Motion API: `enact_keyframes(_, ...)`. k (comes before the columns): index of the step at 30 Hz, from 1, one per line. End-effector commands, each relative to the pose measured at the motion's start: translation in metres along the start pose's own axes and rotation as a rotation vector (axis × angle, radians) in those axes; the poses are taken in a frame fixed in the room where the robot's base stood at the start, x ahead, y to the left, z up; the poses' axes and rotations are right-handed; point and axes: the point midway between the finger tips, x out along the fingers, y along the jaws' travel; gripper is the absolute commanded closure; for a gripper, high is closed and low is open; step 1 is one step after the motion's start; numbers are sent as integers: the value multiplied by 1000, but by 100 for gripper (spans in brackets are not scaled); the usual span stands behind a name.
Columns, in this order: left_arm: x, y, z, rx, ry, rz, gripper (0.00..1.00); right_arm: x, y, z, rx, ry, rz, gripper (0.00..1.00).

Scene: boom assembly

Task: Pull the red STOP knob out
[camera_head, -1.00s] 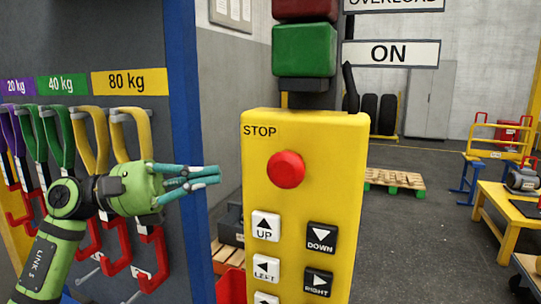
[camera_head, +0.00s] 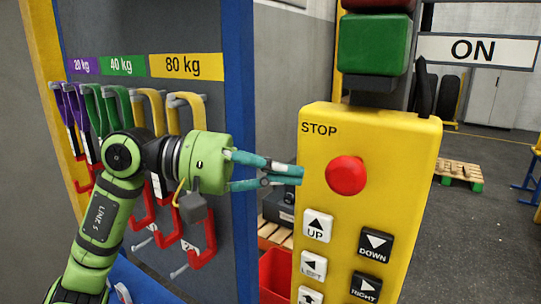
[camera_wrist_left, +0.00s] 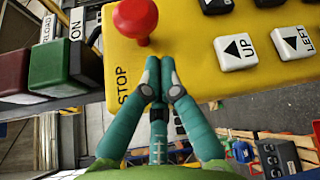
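The red STOP knob (camera_head: 346,175) is a round button on the upper front of the yellow control box (camera_head: 318,262), below the printed word STOP. My left gripper (camera_head: 298,175) is at the box's left edge, left of the knob and apart from it in the picture. Its teal fingers come together at the tips with nothing between them. In the left wrist view the knob (camera_wrist_left: 134,18) stands out from the yellow face, just beyond and left of the fingertips (camera_wrist_left: 159,75). My right gripper is not in view.
Black and white arrow buttons, such as UP (camera_head: 317,226) and DOWN (camera_head: 375,245), lie below the knob. A green lamp block (camera_head: 375,43) is above the box. A rack with coloured slings and red hooks (camera_head: 202,240) and a blue post (camera_head: 238,60) stand close behind my left arm.

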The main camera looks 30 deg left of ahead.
Motion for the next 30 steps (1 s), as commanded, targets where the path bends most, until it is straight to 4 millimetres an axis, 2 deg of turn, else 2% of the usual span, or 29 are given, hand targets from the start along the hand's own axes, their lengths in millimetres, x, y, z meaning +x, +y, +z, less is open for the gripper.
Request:
enact_keyframes(1,9,5,4,0,-5,-1,100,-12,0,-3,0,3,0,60)
enact_keyframes(3,22,5,3,-2,-5,-2,100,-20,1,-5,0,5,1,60)
enact_keyframes(7,41,4,2,-2,-4,-1,100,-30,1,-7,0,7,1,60)
enact_keyframes(12,54,2,1,-1,-2,1,100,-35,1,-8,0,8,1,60)
enact_keyframes(24,56,-1,1,1,-1,0,100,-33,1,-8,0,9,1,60)
enact_keyframes(30,51,-8,7,5,0,0,100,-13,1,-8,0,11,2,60)
